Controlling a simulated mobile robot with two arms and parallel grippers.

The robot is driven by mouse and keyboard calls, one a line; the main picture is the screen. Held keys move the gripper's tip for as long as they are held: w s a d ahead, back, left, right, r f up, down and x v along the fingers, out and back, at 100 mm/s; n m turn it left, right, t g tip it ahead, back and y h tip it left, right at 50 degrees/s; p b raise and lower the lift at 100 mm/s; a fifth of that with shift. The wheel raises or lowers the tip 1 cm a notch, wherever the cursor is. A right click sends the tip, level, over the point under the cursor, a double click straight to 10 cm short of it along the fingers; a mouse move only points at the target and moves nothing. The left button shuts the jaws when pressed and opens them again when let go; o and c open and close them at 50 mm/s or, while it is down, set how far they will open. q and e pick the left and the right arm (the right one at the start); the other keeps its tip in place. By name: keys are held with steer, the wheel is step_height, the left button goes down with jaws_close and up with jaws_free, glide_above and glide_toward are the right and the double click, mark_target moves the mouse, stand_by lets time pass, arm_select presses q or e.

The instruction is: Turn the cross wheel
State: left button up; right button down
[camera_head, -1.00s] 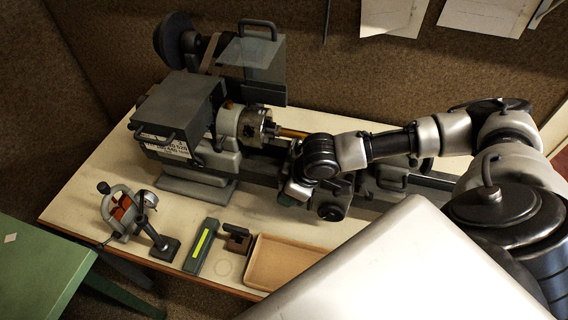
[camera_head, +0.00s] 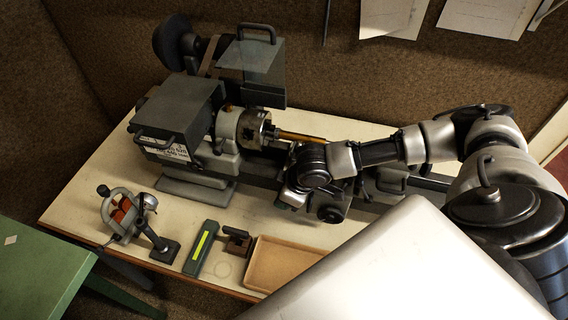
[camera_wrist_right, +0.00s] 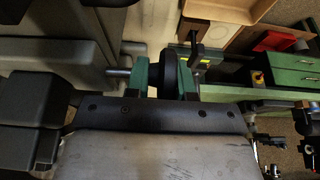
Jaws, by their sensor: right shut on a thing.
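The lathe (camera_head: 225,155) stands on the pale bench, with a brass rod (camera_head: 300,136) reaching right from its chuck (camera_head: 255,128). My right gripper (camera_head: 290,200) is low at the front of the lathe's carriage, mostly hidden under my wrist in the head view. In the right wrist view my right gripper (camera_wrist_right: 165,72) has its green fingers closed on both sides of a dark round wheel (camera_wrist_right: 168,75), which looks like the cross wheel. Its turn angle cannot be told. Another dark round knob (camera_head: 330,212) shows just right of the gripper in the head view. My left gripper is out of view.
A green table (camera_head: 40,265) is at the left. Bare bench lies between tray and lathe.

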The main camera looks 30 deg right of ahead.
steer(key=shift+s+a+f, duration=0.1)
steer(key=shift+s+a, duration=0.05)
steer(key=shift+a, duration=0.05)
steer(key=g+h, duration=0.2)
steer(key=g, duration=0.1)
steer(key=shift+a+f, duration=0.15)
steer(key=shift+f, duration=0.05)
steer(key=g+h, duration=0.4)
steer(key=g, duration=0.1)
steer(key=shift+f+h, duration=0.25)
steer(key=shift+h, duration=0.05)
steer(key=g+h, duration=0.1)
steer(key=g, duration=0.1)
steer(key=g+h, duration=0.1)
steer(key=h, duration=0.1)
steer(key=shift+d+f+g+h, duration=0.1)
steer(key=shift+d+g+h, duration=0.1)
steer(key=shift+g+h, duration=0.15)
steer(key=shift+s+f+g+h, duration=0.1)
steer(key=shift+g+h, duration=0.55)
steer(key=shift+g, duration=0.15)
steer(key=shift+s+f+g+h, duration=0.1)
steer(key=shift+g+h, duration=0.5)
steer(key=shift+g, duration=0.15)
steer(key=shift+g, duration=0.3)
